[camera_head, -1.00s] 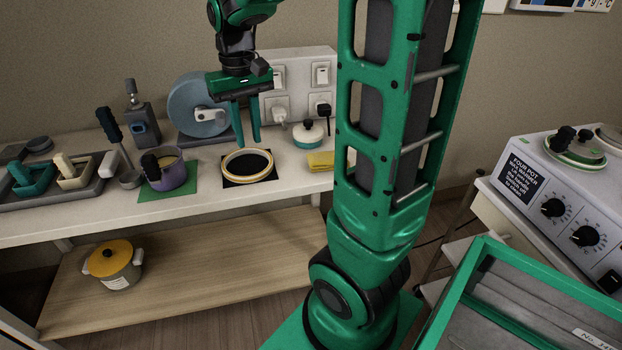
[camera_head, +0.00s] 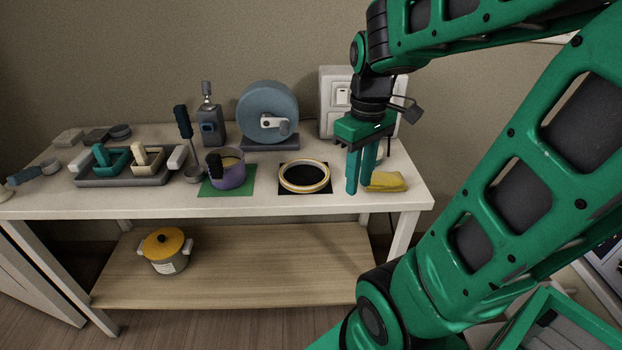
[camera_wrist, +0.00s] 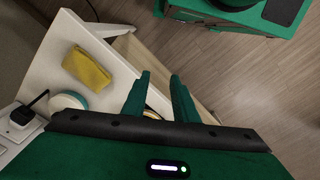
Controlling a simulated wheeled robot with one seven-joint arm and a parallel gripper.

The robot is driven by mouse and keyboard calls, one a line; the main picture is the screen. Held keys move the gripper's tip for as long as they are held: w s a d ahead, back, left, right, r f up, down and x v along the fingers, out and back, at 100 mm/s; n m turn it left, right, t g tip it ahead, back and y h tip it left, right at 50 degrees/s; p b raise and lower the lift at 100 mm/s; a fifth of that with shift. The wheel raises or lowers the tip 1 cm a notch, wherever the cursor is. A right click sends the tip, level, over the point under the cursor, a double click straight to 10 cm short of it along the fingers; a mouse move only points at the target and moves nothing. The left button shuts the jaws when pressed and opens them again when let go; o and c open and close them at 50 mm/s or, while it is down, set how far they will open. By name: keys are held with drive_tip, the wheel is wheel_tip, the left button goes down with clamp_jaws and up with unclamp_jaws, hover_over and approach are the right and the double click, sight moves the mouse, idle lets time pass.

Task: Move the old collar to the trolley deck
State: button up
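A cream-and-yellow ring (camera_head: 305,189) lies on a black square mat on the white table; I cannot tell whether it is the old collar. My gripper (camera_head: 359,187) points down over the table, just right of the ring and in front of the yellow cloth (camera_head: 386,181). In the wrist view my gripper (camera_wrist: 160,75) has its fingers apart with nothing held between them. A green-framed tray with grey slats (camera_head: 548,340) shows partly at the lower right; I cannot tell whether it is the trolley deck.
Left of the ring stand a purple pot (camera_head: 232,177) on a green mat, a blue reel (camera_head: 268,110) and a grey tray (camera_head: 120,181) with tools. A yellow-lidded pot (camera_head: 165,250) is on the lower shelf. The table's front right corner is bare.

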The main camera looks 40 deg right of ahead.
drive_tip(key=w+n, duration=1.5)
drive_tip(key=w, duration=0.1)
drive_tip(key=f, duration=0.5)
drive_tip(key=shift+w+d+f, duration=0.15)
drive_tip(key=shift+d, duration=0.15)
drive_tip(key=f, duration=0.4)
drive_tip(key=shift+s+a+f, duration=0.2)
drive_tip(key=shift+s+a, duration=0.05)
drive_tip(key=shift+s, duration=0.1)
drive_tip(key=shift+f, duration=0.5)
clamp_jaws()
